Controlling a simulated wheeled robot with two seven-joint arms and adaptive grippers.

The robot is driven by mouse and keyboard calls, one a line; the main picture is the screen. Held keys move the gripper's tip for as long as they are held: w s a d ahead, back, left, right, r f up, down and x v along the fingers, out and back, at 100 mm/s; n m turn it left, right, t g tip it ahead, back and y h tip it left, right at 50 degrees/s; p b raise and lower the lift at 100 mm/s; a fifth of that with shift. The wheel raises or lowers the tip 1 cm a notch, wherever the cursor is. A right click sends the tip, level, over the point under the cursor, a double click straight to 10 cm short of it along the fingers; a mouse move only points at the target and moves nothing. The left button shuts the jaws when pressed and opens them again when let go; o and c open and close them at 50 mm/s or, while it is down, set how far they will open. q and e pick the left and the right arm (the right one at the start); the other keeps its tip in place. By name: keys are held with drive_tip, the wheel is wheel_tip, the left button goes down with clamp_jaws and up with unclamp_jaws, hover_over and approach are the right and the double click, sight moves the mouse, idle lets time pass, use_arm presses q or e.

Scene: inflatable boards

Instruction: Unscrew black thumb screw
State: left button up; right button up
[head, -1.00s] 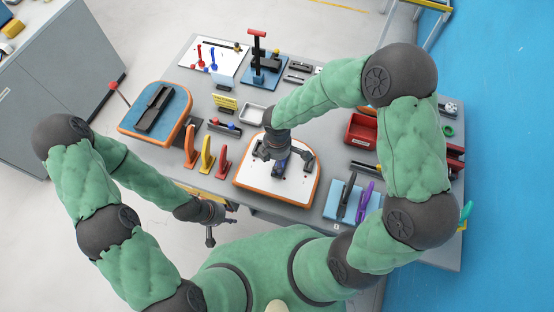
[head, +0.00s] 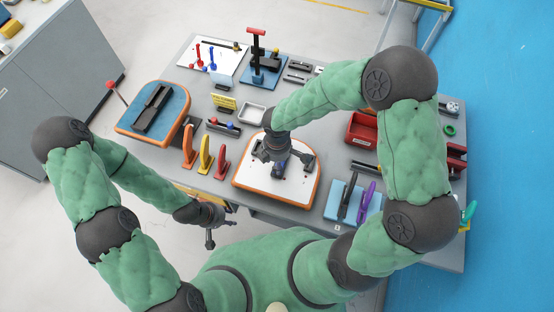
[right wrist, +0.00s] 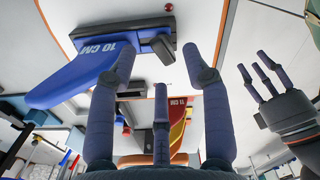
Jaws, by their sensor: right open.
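My right gripper (head: 281,158) is over the white board (head: 252,178) with the orange rim in the head view. In the right wrist view its three fingers (right wrist: 160,66) are spread, with nothing between them. A blue piece marked "10 CM" (right wrist: 75,75) with a black block (right wrist: 130,35) lies close beside the left finger; I cannot tell whether they touch. I cannot make out the black thumb screw for certain. My left gripper (head: 209,238) hangs off the table's near edge. It also shows in the right wrist view (right wrist: 258,72) with its fingers apart and empty.
Red, yellow and orange upright pieces (head: 205,155) stand left of the board. A blue-topped board (head: 172,119) lies farther left. A red bin (head: 361,129) and a light blue pad with tools (head: 333,208) are on the right. A white tray (head: 252,113) lies behind.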

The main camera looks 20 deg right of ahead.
drive_tip(key=shift+f+b, duration=1.2)
drive_tip(key=shift+f, duration=0.4)
clamp_jaws()
drive_tip(key=shift+r+n+p, duration=0.15)
drive_tip(key=shift+n+p, duration=0.45)
drive_tip(key=shift+n, duration=0.2)
drive_tip(key=shift+a+n+p, duration=0.1)
drive_tip(key=shift+n+p, duration=0.45)
drive_tip(key=shift+n, duration=0.45)
